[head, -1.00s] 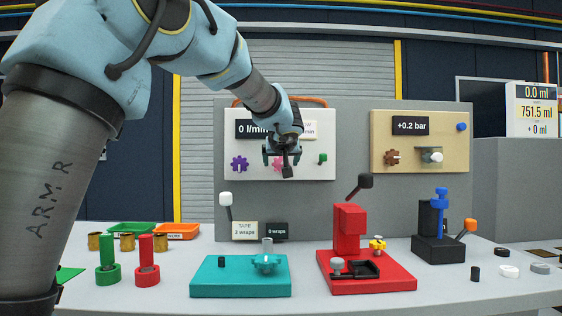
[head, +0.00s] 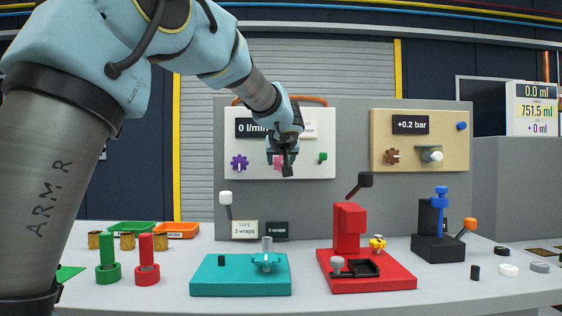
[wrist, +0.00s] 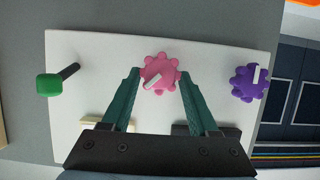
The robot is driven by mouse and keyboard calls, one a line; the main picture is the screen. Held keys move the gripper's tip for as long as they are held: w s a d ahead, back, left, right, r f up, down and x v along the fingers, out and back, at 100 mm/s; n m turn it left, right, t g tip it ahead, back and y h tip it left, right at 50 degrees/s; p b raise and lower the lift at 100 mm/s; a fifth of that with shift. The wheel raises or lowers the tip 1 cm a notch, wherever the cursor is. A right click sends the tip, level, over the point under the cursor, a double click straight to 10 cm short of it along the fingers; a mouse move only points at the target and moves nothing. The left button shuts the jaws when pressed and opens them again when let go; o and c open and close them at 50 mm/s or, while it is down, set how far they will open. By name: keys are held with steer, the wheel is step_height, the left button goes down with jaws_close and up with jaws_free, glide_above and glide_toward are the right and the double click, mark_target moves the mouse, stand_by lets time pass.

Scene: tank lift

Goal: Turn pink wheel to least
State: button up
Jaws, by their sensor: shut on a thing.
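The pink wheel (wrist: 160,72) is a lobed knob on a white panel (wrist: 105,60), with a white pointer bar slanting toward the lower left in the wrist view. My gripper (wrist: 159,78) is shut on the pink wheel, with one teal finger on each side of its rim. In the head view my gripper (head: 281,158) is at the panel and mostly covers the pink wheel (head: 278,163). A display (head: 252,128) above it reads 0 l/min, partly hidden by my wrist.
A purple wheel (wrist: 249,83) and a green knob (wrist: 48,85) flank the pink wheel on the panel. Below stand a teal block (head: 240,287) and a red press (head: 348,225). A tan panel (head: 450,155) is to the right.

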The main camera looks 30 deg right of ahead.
steer(key=shift+f+b, duration=0.15)
steer(key=shift+b, duration=0.15)
steer(key=shift+s+d+f+m+y+b, duration=0.15)
steer(key=shift+m+y+b, duration=0.45)
steer(key=shift+m+b, duration=0.35)
steer(key=m+t+y+b, duration=0.1)
steer(key=m+b, duration=0.1)
steer(key=b, duration=0.1)
steer(key=shift+d+b, duration=0.15)
steer(key=shift+b, duration=0.15)
steer(key=shift+d+f+m+t+b, duration=0.2)
steer(key=shift+m+t+b, duration=1.05)
steer(key=shift+m+b, duration=1.9)
steer(key=shift+a+f+m+t+b, duration=0.25)
steer(key=shift+m+t+b, duration=0.95)
steer(key=shift+m+b, duration=1.9)
steer(key=shift+d+f+m+t+b, duration=0.25)
steer(key=shift+m+t+b, duration=1)
steer(key=shift+m+b, duration=1.9)
steer(key=shift+a+m, duration=0.1)
steer(key=shift+m, duration=0.35)
steer(key=o, duration=1.4)
steer(key=shift+c, duration=0.2)
